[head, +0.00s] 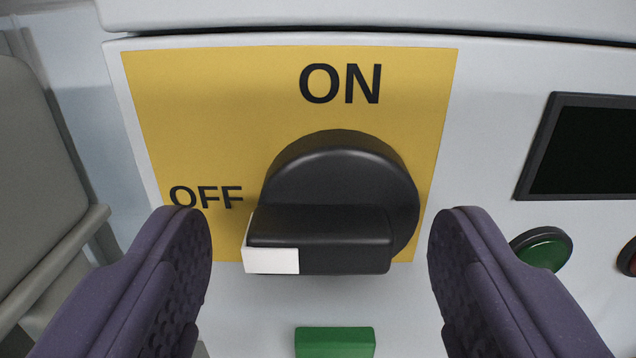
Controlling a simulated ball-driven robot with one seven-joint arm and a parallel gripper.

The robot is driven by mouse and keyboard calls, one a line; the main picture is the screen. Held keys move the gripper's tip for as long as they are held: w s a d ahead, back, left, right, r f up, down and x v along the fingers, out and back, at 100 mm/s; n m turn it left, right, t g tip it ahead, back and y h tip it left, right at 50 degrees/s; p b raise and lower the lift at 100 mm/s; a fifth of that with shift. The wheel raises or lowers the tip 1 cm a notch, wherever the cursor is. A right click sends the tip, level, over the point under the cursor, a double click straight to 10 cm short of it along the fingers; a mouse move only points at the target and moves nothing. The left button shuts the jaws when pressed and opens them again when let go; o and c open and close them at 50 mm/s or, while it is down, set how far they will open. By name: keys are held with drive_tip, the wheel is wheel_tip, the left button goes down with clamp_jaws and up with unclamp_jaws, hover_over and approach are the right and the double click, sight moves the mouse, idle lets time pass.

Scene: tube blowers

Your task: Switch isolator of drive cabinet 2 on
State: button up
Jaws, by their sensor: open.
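The isolator (340,195) is a black rotary knob with a bar handle on a yellow plate (220,110). The handle (330,240) lies horizontal, and its white-marked end points left, just below the word OFF. The word ON stands above the knob. My gripper (320,235) is open, with one purple finger left of the handle and the other right of it. Gaps show between both fingers and the handle in the picture; how near they are in depth I cannot tell. No cabinet number is visible.
A dark screen (585,148) is on the pale panel at right, with a green button (541,248) below it and a red button (628,258) at the picture's edge. A green block-like part (335,342) sits below the knob. A grey body (35,170) stands at left.

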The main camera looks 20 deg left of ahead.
drive_tip(key=shift+w, duration=0.2)
drive_tip(key=shift+c, duration=0.4)
drive_tip(key=c, duration=1)
